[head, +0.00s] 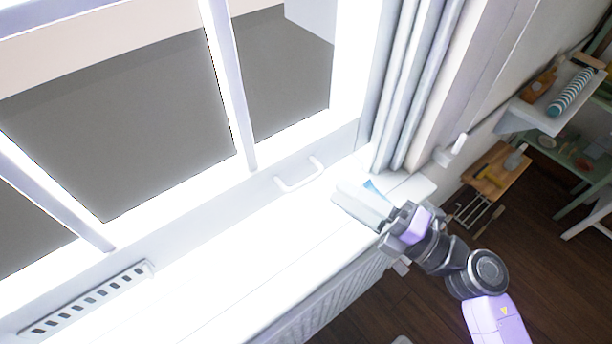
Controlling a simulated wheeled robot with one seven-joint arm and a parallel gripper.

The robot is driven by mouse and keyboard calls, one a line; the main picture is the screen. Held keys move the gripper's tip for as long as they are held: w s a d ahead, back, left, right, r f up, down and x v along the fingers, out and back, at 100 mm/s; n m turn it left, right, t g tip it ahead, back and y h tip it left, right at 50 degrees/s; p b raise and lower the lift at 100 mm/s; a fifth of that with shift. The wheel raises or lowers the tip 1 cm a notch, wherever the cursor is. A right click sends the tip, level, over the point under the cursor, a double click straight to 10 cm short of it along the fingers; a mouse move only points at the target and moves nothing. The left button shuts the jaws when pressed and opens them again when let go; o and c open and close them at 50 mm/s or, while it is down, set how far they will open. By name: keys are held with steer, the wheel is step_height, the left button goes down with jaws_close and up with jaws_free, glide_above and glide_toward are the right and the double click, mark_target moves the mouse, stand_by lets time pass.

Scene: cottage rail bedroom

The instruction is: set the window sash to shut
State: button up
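The white window sash (243,120) fills the upper left of the head view, with glazing bars and grey panes. A white bar handle (300,176) is on its lower rail, toward the right end. The bright light makes it hard to tell if the sash stands open. My gripper (347,195) is over the right end of the white sill (215,290), to the right of the handle and apart from it in the picture. Nothing is visibly held.
A slotted white strip (85,300) lies along the window's lower left. Grey-white curtains (418,85) hang right of the window, near my gripper. A ribbed radiator (335,300) is below the sill. Shelves with small items (555,115) stand at the right.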

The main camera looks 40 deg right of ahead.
mark_target(306, 180)
steer(key=shift+n+g+y, duration=0.3)
steer(key=shift+n+y, duration=0.1)
steer(key=shift+y, duration=0.1)
steer(key=shift+a+f+p+x, duration=0.15)
steer(key=shift+p+x, duration=0.2)
steer(key=shift+x, duration=0.95)
steer(key=shift+a+f+p+x, duration=0.15)
steer(key=shift+p+x, duration=0.2)
steer(key=shift+x, duration=1)
steer(key=shift+a+f+p+x, duration=0.15)
steer(key=shift+p+x, duration=0.2)
steer(key=shift+x, duration=0.95)
steer(key=shift+s+r, duration=0.1)
steer(key=shift+s, duration=0.1)
jaws_close()
